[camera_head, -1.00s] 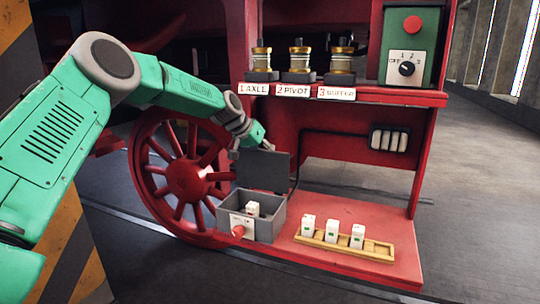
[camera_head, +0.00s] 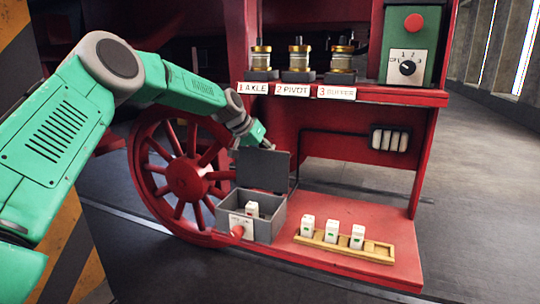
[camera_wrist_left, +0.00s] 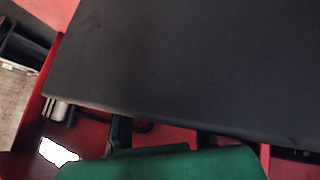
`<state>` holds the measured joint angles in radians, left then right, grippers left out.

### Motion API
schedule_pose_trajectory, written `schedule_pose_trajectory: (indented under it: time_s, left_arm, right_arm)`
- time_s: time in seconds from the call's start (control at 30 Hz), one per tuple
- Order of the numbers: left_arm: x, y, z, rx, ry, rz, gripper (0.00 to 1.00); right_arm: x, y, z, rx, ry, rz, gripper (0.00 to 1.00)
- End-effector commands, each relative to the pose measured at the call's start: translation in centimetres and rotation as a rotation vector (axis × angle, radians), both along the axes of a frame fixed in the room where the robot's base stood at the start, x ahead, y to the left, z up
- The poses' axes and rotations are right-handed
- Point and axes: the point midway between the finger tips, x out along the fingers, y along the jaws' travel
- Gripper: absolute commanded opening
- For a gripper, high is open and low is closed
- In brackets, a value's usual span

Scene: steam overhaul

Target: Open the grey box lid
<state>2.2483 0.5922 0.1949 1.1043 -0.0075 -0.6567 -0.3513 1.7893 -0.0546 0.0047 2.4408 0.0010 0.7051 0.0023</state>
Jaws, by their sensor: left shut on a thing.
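The grey box (camera_head: 266,229) sits on the lower red shelf, with a red knob on its front and a white block inside. Its dark grey lid (camera_head: 263,170) stands upright at the back, so the box is open at the top. My left gripper (camera_head: 240,150) is at the lid's upper left corner, shut on the lid edge; its fingertips are small and partly hidden. In the left wrist view the dark lid (camera_wrist_left: 190,65) fills most of the picture. My right gripper is not in view.
A wooden rack (camera_head: 345,246) with several white blocks lies right of the box. Several brass-topped cups (camera_head: 299,58) and a green control box (camera_head: 409,45) stand on the upper shelf. A red spoked wheel (camera_head: 186,180) is behind the box at left.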

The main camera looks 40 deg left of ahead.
Motion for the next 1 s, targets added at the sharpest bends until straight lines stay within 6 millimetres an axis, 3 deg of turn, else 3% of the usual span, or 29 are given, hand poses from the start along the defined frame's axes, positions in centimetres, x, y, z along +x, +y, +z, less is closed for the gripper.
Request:
schedule_pose_trajectory:
  time_s: [0.03, 1.0]
  left_arm:
    - [-0.25, 0.15, -0.69, 0.001, 0.012, -0.001, 0.0]
    - [-0.5, 0.03, -0.94, -0.006, 0.041, -0.001, 0.0]
  right_arm:
    - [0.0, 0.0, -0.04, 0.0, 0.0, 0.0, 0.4]
    - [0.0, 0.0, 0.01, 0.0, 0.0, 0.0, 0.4]
